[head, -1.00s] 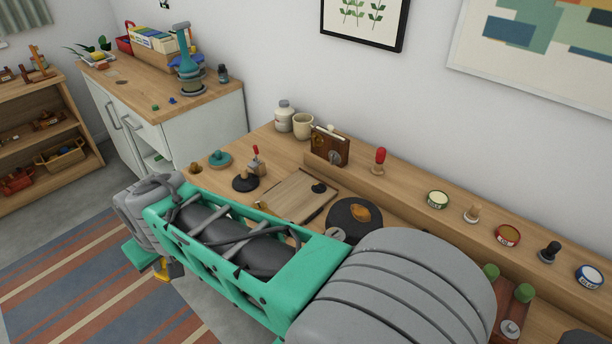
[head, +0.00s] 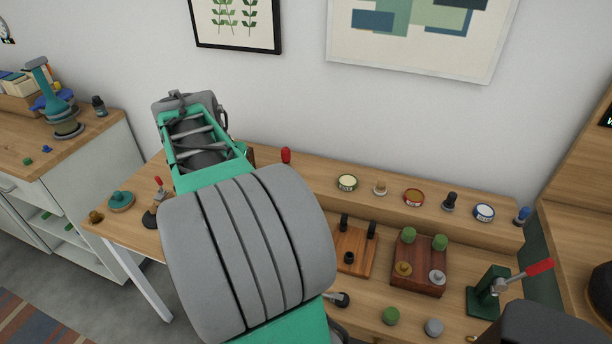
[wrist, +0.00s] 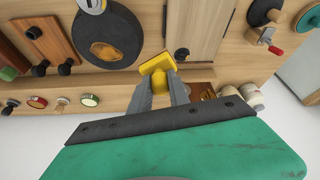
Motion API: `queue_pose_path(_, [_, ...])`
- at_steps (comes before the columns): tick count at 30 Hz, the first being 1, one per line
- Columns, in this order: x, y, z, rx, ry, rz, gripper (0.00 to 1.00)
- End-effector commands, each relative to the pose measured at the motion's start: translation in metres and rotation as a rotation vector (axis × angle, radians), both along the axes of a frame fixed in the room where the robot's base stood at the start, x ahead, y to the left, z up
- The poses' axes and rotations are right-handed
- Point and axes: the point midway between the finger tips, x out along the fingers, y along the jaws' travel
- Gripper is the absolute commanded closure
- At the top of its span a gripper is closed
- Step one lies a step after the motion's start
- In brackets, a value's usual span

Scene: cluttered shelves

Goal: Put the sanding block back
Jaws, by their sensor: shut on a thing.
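The sanding block is probably the yellow block with a rounded yellow knob (wrist: 157,64) seen in the wrist view. My gripper (wrist: 162,84) is shut on it, with one grey finger on each side of the knob. It is over the workbench (wrist: 127,84), between a dark round disc (wrist: 112,28) and a pale wooden board (wrist: 202,30). I cannot tell whether the block touches the bench. In the head view my arm hides the gripper and the block.
A raised ledge (head: 325,178) along the wall holds tins and stamps, including a red-handled one (head: 286,155). A dark red block with green knobs (head: 420,265) and a green lever press (head: 490,292) stand at the right. A small black knob (wrist: 181,54) is close to the yellow block.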

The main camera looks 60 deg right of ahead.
Motion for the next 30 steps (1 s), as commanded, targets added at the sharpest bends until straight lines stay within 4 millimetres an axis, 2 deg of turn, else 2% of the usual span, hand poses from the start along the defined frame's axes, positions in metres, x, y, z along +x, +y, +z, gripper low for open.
queue_pose_path(1, [-0.018, -0.028, 0.008, -0.001, -0.002, -0.113, 1.0])
queue_pose_path(3, [-0.042, -0.058, 0.015, 0.0, -0.007, -0.257, 1.0])
queue_pose_path(6, [-0.072, -0.088, 0.022, -0.002, -0.015, -0.416, 1.0])
queue_pose_path(10, [-0.095, -0.108, 0.026, -0.004, -0.023, -0.531, 1.0])
queue_pose_path(14, [-0.101, -0.125, 0.021, -0.003, -0.021, -0.56, 1.0])
queue_pose_path(22, [-0.102, -0.199, -0.011, -0.002, -0.019, -0.558, 1.0])
queue_pose_path(27, [-0.102, -0.231, -0.049, -0.002, -0.02, -0.553, 1.0])
queue_pose_path(30, [-0.102, -0.242, -0.062, -0.003, -0.022, -0.553, 1.0])
